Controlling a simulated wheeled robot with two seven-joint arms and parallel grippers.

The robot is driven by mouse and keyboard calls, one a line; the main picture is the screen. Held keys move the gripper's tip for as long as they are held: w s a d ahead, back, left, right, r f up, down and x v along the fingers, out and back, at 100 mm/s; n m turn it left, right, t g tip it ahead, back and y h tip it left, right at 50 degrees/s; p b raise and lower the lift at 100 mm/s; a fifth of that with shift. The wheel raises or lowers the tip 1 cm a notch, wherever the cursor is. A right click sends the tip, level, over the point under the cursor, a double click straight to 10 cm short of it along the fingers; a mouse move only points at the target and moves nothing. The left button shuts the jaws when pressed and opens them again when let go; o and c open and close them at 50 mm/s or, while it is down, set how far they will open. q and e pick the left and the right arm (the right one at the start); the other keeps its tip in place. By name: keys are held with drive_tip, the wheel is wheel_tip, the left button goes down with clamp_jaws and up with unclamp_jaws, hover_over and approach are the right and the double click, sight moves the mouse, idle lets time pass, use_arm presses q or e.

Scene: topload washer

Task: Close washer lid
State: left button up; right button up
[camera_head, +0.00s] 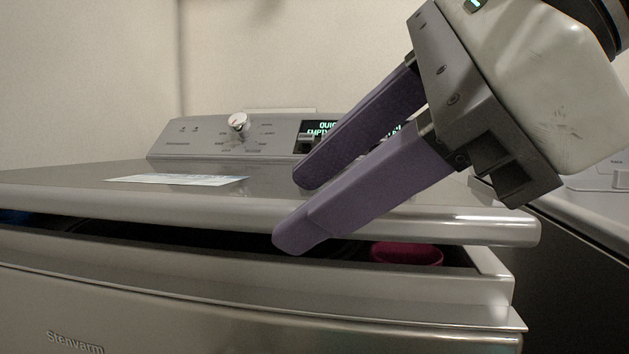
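The washer lid (400,218) is a grey metal panel that lies nearly flat over the washer. A narrow dark gap shows between its front edge and the washer body (250,276). My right gripper (297,212) reaches in from the upper right. Its two purple fingers are spread apart with nothing between them. One finger is above the lid's top, and the nearer finger overlaps the lid's front edge in the picture. I cannot tell whether either finger touches the lid. My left gripper is not in view.
A control panel with a knob (238,122) and a lit display stands at the back of the washer. A white label (178,179) is on the lid. A dark red round item (407,254) shows inside the gap. Another appliance (597,207) stands at the right.

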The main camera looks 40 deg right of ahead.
drive_tip(key=shift+r, duration=0.15)
drive_tip(key=shift+s+r, duration=0.15)
use_arm(q)
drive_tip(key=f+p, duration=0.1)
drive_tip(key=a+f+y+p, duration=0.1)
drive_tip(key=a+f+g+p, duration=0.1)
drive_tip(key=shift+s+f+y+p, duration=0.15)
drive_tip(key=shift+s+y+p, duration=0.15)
drive_tip(key=shift+p, duration=0.1)
use_arm(e)
drive_tip(key=v, duration=0.9)
drive_tip(key=shift+s+r, duration=0.15)
drive_tip(key=shift+s, duration=0.25)
drive_tip(key=shift+d, duration=0.1)
